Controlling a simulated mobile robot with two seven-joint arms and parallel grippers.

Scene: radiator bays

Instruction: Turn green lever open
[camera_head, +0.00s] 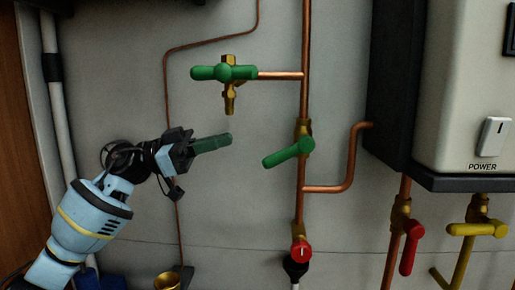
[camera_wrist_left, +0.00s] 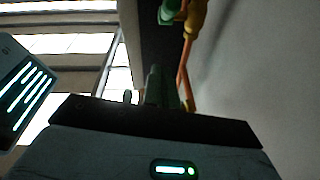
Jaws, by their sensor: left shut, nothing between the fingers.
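A green lever (camera_head: 288,153) sits on a brass valve (camera_head: 304,130) on the vertical copper pipe. It slants down to the left from the valve. A second green handle (camera_head: 222,72) lies level across a brass tap higher up and to the left. My left gripper (camera_head: 228,138) has dark green fingers, shut and empty, pointing right. It shows left of the lever, with a gap between them in the picture. In the left wrist view, the fingers (camera_wrist_left: 160,88) point up the picture, towards a green handle (camera_wrist_left: 171,10) on brass, cut by the top edge; I cannot tell which one.
A red lever (camera_head: 410,247) and a yellow lever (camera_head: 477,229) hang below the white boiler (camera_head: 465,85) at the right. A round red knob (camera_head: 301,250) is low on the pipe. A thin copper pipe (camera_head: 167,110) runs behind my left arm.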

